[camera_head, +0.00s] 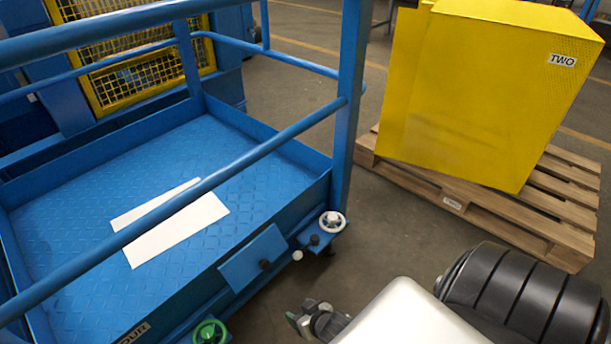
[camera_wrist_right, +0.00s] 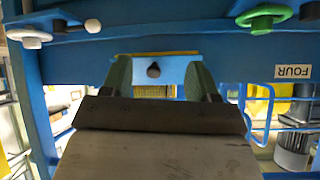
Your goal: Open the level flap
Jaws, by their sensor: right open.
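My right gripper (camera_head: 308,316) is open and empty, below and right of the flap in the head view. Its two greenish fingers (camera_wrist_right: 159,76) point toward the flap; I cannot tell the remaining distance. My left gripper is not in view.
A white handwheel (camera_head: 332,222) and a white ball knob (camera_head: 297,255) sit right of the flap, a green handwheel (camera_head: 208,333) left of it. Blue rails (camera_head: 200,185) cross above the platform. A yellow box (camera_head: 490,90) stands on a pallet (camera_head: 480,215). Floor between is clear.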

